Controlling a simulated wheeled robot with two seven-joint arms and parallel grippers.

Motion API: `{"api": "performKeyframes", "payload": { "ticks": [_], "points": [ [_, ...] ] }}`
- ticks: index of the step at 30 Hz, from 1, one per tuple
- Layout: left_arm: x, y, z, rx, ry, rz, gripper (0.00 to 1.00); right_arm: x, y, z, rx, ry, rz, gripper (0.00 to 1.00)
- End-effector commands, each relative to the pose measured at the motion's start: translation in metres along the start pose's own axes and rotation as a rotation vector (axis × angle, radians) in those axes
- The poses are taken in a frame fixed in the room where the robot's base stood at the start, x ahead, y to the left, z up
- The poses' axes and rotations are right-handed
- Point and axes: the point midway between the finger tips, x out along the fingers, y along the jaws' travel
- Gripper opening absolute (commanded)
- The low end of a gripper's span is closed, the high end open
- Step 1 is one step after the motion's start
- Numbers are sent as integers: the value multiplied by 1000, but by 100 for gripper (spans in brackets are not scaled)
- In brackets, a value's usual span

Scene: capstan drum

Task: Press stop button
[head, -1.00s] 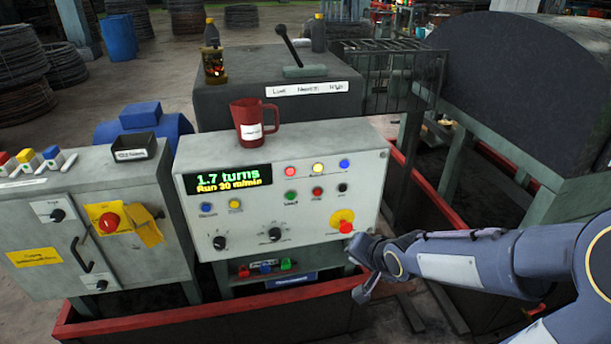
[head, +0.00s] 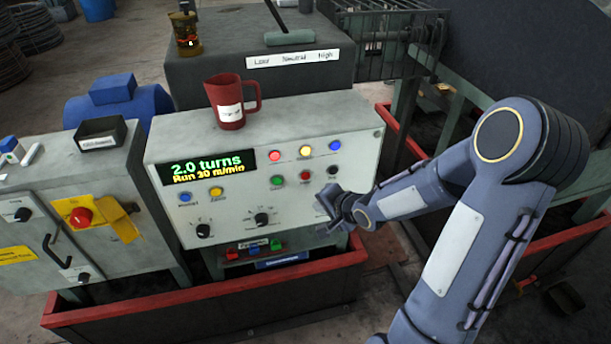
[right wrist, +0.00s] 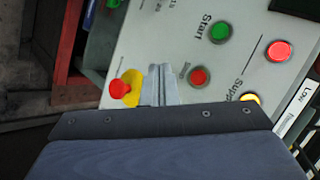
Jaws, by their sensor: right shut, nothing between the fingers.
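The stop button is a small red round button (head: 305,175) on the sloped grey control panel (head: 360,120), right of the green Start button (head: 277,181). In the right wrist view the red button (right wrist: 198,76) lies just right of my fingertips, with the green one (right wrist: 219,30) above it. A larger red mushroom button (right wrist: 120,88) on a yellow base lies left of the fingertips. My right gripper (head: 326,208) is shut and empty in front of the panel's lower right; it hides the mushroom button in the head view. Contact with the panel cannot be told. My left gripper is out of view.
The panel display (head: 207,166) reads 2.0 turns, Run 20 m/min. A red mug (head: 228,105) stands on the panel's top. A grey cabinet with a red knob (head: 80,217) stands at left. A red-rimmed trough (head: 200,300) runs below.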

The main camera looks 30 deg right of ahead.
Motion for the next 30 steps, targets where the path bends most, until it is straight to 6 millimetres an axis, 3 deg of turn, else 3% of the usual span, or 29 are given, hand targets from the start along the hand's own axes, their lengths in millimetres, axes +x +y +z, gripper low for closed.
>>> {"api": "performKeyframes", "payload": {
  "ticks": [18,30],
  "points": [
    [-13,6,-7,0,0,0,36,50,-39,-37,0,-1,1,0],
    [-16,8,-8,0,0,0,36,60,-44,-44,-1,0,0,0]
  ]
}}
